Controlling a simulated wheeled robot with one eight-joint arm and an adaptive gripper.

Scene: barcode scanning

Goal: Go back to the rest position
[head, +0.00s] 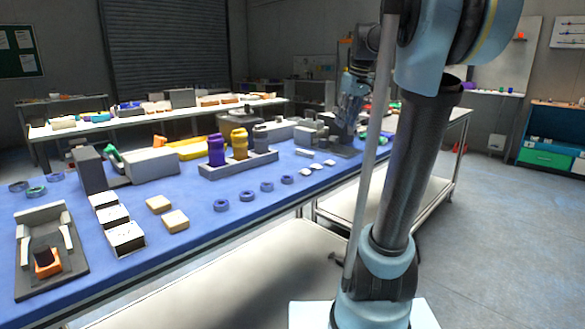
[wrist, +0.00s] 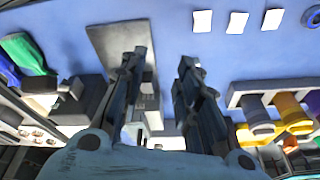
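My gripper (head: 346,122) hangs over the far right part of the blue table (head: 235,186) in the head view, partly beside my arm. In the wrist view my gripper (wrist: 162,60) has its two dark fingers apart, with only blue tabletop showing between the tips. A grey flat plate (wrist: 112,42) lies on the table behind the left finger. A dark grey base (head: 343,150) shows below the gripper in the head view. I cannot tell how high the fingertips are above it.
A grey rack (head: 240,165) holds purple, yellow and dark bottles. Blue rings (head: 267,187), white boxes (head: 126,238), tan blocks (head: 175,220) and a grey fixture with an orange part (head: 47,262) stand on the table. Open floor (head: 500,240) lies to the right.

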